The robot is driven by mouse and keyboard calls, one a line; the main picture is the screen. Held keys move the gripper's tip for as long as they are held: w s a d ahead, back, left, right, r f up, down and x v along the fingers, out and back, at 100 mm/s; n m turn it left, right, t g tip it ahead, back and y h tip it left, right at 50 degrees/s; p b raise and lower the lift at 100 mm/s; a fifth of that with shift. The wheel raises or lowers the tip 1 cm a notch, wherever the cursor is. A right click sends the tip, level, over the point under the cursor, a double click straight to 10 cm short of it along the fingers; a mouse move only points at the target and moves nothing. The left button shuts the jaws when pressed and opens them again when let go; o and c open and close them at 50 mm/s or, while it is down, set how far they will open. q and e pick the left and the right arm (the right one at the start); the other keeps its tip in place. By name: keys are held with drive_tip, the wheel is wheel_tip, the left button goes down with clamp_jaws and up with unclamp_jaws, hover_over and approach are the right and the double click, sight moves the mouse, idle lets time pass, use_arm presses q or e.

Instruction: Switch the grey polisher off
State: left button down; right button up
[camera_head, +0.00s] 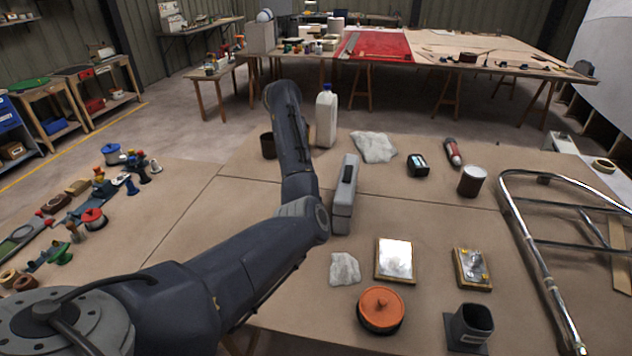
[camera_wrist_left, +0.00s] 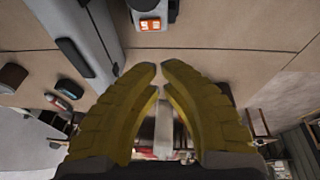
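The grey polisher cannot be picked out with certainty. In the left wrist view, a grey body with a lit orange-red switch (camera_wrist_left: 150,24) is cut off by the top edge; it is likely the polisher. My arm seems to hide that spot in the head view. My left gripper (camera_wrist_left: 160,68) has yellow fingers whose tips come together with almost no gap and hold nothing. The switch lies ahead of the fingertips, apart from them. The head view shows my left arm over the table, but its gripper is hidden. My right gripper is not in view.
A long grey case (camera_head: 345,196) lies right of my left arm. A white bottle (camera_head: 326,117) and a dark cup (camera_head: 268,145) stand behind. An orange disc (camera_head: 380,309), framed plates (camera_head: 395,260) and a grey holder (camera_head: 470,328) are in front. A metal rail (camera_head: 537,262) is at right.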

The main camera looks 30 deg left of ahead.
use_arm(q)
drive_tip(key=shift+w+d+r+m, duration=0.25)
drive_tip(key=shift+d+r, duration=0.2)
drive_tip(key=shift+d, duration=0.15)
drive_tip(key=shift+w+d+r+m, duration=0.1)
drive_tip(key=shift+d+r+m, duration=0.15)
drive_tip(key=shift+d+r, duration=0.25)
drive_tip(key=shift+f, duration=0.15)
drive_tip(key=x, duration=0.8)
drive_tip(key=s+x, duration=0.1)
drive_tip(key=x, duration=0.3)
drive_tip(key=shift+w+d+f, duration=0.1)
drive_tip(key=shift+d+f, duration=0.05)
drive_tip(key=shift+f, duration=0.15)
drive_tip(key=shift+d+f, duration=0.15)
drive_tip(key=shift+f, duration=0.65)
